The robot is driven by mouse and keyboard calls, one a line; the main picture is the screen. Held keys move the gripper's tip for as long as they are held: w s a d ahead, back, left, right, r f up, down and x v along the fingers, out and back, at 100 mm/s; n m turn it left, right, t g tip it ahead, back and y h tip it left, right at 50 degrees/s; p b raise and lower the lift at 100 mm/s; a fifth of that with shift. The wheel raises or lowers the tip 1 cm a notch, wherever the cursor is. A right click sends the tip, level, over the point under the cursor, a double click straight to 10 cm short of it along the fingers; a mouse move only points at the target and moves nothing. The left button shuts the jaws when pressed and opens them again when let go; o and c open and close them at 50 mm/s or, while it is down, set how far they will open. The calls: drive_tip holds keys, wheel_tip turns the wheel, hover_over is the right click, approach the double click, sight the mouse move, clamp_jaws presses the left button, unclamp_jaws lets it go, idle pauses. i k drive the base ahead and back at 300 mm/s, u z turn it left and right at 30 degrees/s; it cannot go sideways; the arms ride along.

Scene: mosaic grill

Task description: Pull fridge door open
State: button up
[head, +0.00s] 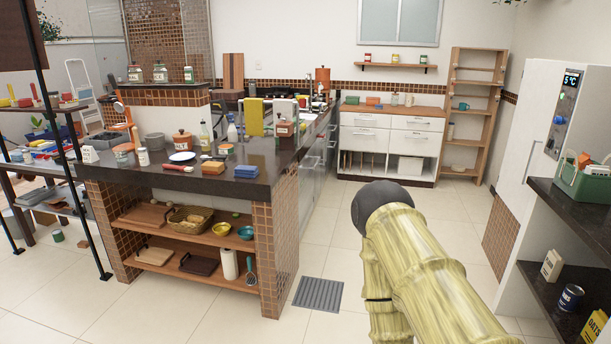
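The fridge (538,105) is the tall white unit at the right in the head view. Its side panel carries a small display reading 5 °C (571,80). A slim vertical handle (534,160) shows on its white front. The door looks closed, with no gap visible. The fridge's lower right part is hidden behind a dark shelf. My bamboo-patterned arm rises from the bottom right to the picture's middle, left of the fridge and apart from it in the picture. My gripper does not show, so its opening and any hold are hidden.
The dark shelf (570,203) at the right holds a green caddy (584,186), with a can (570,297) and packages below. A dark-topped, tiled counter (276,190) stands at left with many kitchen items.

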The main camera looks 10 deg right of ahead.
sight(541, 81)
drive_tip(key=i, duration=1.8)
drive_tip(key=z, duration=0.75)
drive_tip(key=i, duration=1.65)
drive_tip(key=z, duration=1.15)
drive_tip(key=i, duration=0.55)
drive_tip(key=z, duration=0.15)
